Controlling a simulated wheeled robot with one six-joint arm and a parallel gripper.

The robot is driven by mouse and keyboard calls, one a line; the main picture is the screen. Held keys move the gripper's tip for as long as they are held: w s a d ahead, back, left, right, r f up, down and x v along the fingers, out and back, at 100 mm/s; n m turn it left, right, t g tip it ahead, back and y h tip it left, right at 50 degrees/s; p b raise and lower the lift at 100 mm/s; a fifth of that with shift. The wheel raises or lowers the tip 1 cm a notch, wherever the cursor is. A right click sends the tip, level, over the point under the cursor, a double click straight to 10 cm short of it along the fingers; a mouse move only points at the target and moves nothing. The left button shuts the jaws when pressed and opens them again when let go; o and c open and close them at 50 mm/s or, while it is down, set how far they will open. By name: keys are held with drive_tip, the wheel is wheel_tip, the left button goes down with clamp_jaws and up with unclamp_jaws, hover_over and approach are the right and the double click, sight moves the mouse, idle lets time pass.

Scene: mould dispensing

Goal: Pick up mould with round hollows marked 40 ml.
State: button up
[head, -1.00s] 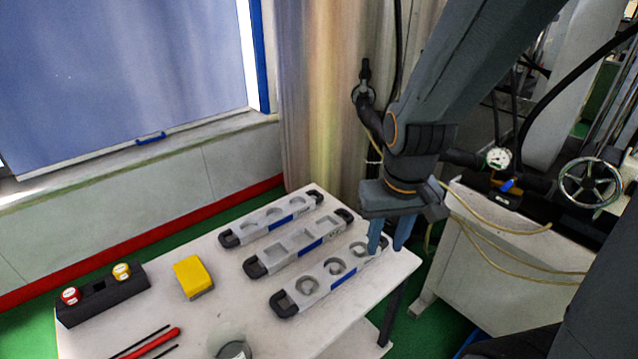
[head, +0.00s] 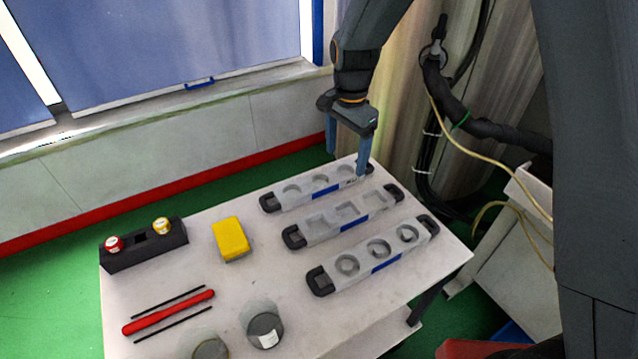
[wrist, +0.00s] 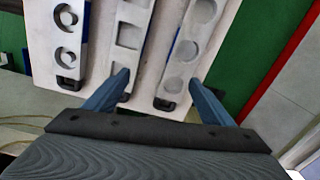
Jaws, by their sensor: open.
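Three long grey moulds with black end handles lie side by side on the white table. The back mould (head: 306,188) has plain round hollows. The middle mould (head: 330,221) has square hollows. The front mould (head: 363,257) has round hollows with ring-like rims. Their markings are too small to read. My gripper (head: 346,162) is open and empty above the right end of the back mould. In the wrist view the back mould (wrist: 195,33) runs between the fingers of my gripper (wrist: 158,80), and the left finger overlaps the end of the middle mould (wrist: 131,35).
The white table (head: 240,285) also holds a yellow block (head: 231,238), a black holder (head: 145,247) with red and yellow caps, a red tool (head: 168,312) between thin black rods, and glass vessels (head: 265,330) near the front. The window wall stands behind.

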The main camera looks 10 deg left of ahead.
drive_tip(key=m, duration=0.2)
hover_over(320, 185)
wheel_tip(320, 185, down, 3)
drive_tip(key=shift+a+f+p, duration=0.1)
drive_tip(key=shift+f+p, duration=1.65)
drive_tip(key=shift+f, duration=1.85)
drive_tip(key=shift+c, duration=0.3)
drive_tip(key=c, duration=1.8)
